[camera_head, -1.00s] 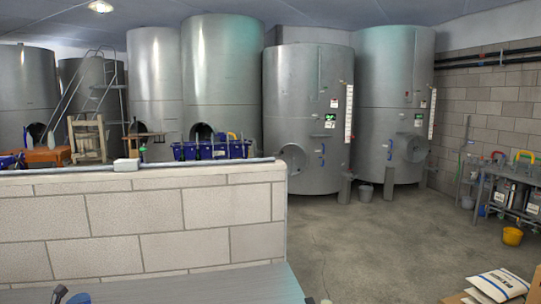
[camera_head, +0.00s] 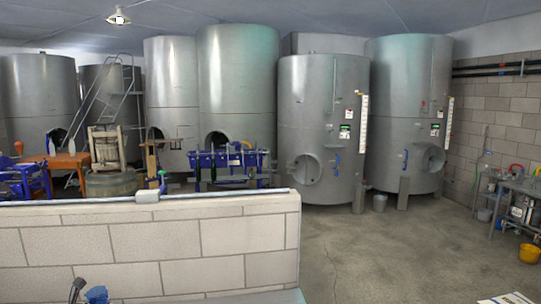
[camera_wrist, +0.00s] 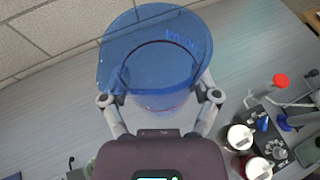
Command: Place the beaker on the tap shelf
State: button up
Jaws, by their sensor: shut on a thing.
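In the wrist view a clear blue beaker (camera_wrist: 155,70) is between the two fingers of my gripper (camera_wrist: 160,100). The gripper is shut on it, with a finger on each side. The beaker's wide open mouth faces the camera, and the grey bench top (camera_wrist: 60,125) shows behind it. I cannot tell how far above the bench it is. In the head view a small blue thing (camera_head: 97,295) and a dark upright piece show at the bottom left, too cut off to name. I cannot make out the tap shelf for certain in either view.
In the wrist view, white-lidded jars (camera_wrist: 240,137), a red-capped item (camera_wrist: 281,81) and a dark tray crowd the bench's right side. In the head view a low block wall (camera_head: 160,245) stands ahead, with blue machinery and steel tanks (camera_head: 322,130) behind.

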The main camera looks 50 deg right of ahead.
aim_at(104, 292)
jog(key=shift+r+p, duration=1.5)
jog(key=shift+r, duration=0.55)
